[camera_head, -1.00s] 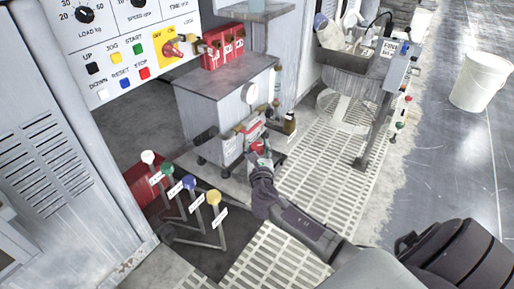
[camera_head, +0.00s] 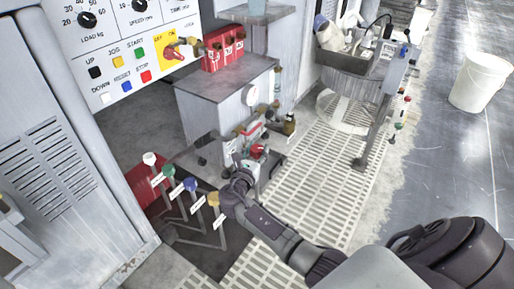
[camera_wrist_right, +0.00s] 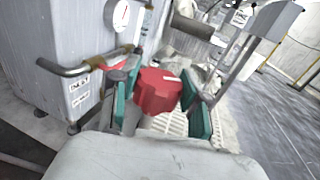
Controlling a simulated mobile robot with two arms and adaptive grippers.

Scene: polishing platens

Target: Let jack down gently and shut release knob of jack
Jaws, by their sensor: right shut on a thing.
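The red knob (camera_head: 258,151) sits low in front of the grey cabinet. In the right wrist view the ribbed red knob (camera_wrist_right: 158,91) lies between the green pads of my right gripper (camera_wrist_right: 160,108), which is shut on it. In the head view my right gripper (camera_head: 243,172) is at the knob's lower left, and its fingertip contact is hard to make out. The rest of the jack is partly hidden by the gripper and cannot be told clearly from the fittings around it. My left gripper is not in view.
The grey cabinet (camera_head: 222,88) with a round gauge stands behind the knob. Levers with white, green, blue and yellow balls (camera_head: 190,185) stand close on the left. A bent metal handle (camera_wrist_right: 80,67) is left of the gripper. Grated floor (camera_head: 310,180) is clear at right.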

